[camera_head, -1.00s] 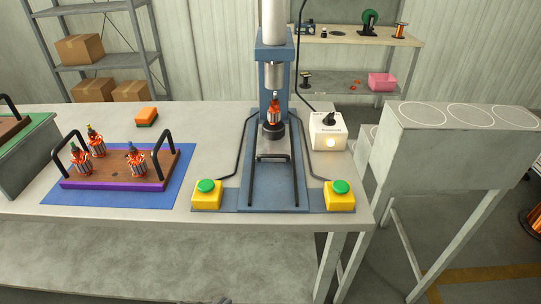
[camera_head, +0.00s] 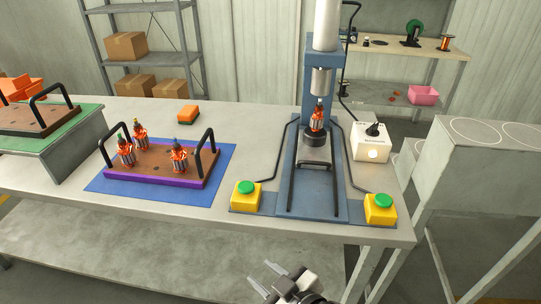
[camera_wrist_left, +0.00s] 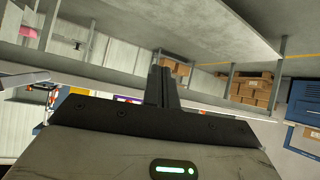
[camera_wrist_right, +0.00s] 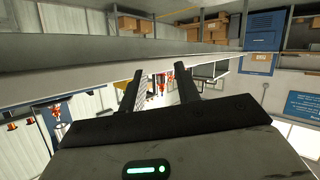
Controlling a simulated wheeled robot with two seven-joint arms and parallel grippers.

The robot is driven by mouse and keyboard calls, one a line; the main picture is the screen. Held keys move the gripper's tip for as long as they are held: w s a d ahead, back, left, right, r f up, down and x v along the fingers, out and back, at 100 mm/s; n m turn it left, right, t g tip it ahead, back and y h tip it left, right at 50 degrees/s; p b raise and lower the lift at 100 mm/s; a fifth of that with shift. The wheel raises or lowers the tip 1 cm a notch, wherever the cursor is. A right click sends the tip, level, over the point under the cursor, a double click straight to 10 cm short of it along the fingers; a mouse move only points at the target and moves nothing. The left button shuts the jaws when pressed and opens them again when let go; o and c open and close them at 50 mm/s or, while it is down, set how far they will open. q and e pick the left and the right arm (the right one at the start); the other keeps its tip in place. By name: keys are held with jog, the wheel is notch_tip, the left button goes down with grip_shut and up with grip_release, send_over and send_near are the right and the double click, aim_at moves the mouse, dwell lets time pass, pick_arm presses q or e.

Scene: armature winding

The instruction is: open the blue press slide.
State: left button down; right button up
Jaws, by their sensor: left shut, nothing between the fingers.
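The blue press (camera_head: 325,95) stands at the right part of the workbench. Its slide has a black bar handle (camera_head: 316,164) at the front, and an armature (camera_head: 318,118) with orange windings stands upright on the black holder under the ram. My right gripper (camera_head: 271,272) is at the bottom of the head view, in front of the bench edge and well apart from the press. It is open and empty; its two spread fingers also show in the right wrist view (camera_wrist_right: 158,88). My left gripper (camera_wrist_left: 163,85) shows only in the left wrist view, with fingers together and nothing between them.
Yellow boxes with green buttons stand left (camera_head: 246,195) and right (camera_head: 380,208) of the press front. A white control box (camera_head: 370,144) is at its right. A tray (camera_head: 150,178) with several armatures lies on a blue mat (camera_head: 223,185). The bench front edge lies between my right gripper and the press.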

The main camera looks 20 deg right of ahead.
jog(key=w+a+r+n+t+y+b, duration=0.1)
jog(key=w+a+r+n+t+y, duration=0.35)
jog(key=w+r+n+y, duration=0.4)
jog(key=w+a+r+n+g+y+b, duration=0.1)
jog(key=w+a+r+n+g+y, duration=0.15)
jog(key=a+r+n+y, duration=0.4)
jog(key=n+g+h+b, duration=0.6)
jog(key=n+g+h, duration=0.7)
jog(key=n+h, duration=1.05)
send_near(306, 163)
jog(key=d+f+n+y, duration=0.1)
jog(key=f, duration=0.1)
jog(key=w+d+f+n+y, duration=0.1)
jog(key=f, duration=0.1)
jog(key=w+d+f+n+y, duration=0.1)
jog(key=d+f+n, duration=0.1)
jog(key=shift+f+y+b, duration=0.25)
jog(key=shift+f+b, duration=0.05)
pick_arm(q)
jog(key=f, duration=0.2)
jog(key=d+t, duration=0.1)
jog(key=shift+w+d+f+n+h, duration=0.1)
jog(key=shift+w+f+n+h, duration=0.2)
jog(key=shift+w+f+h, duration=0.1)
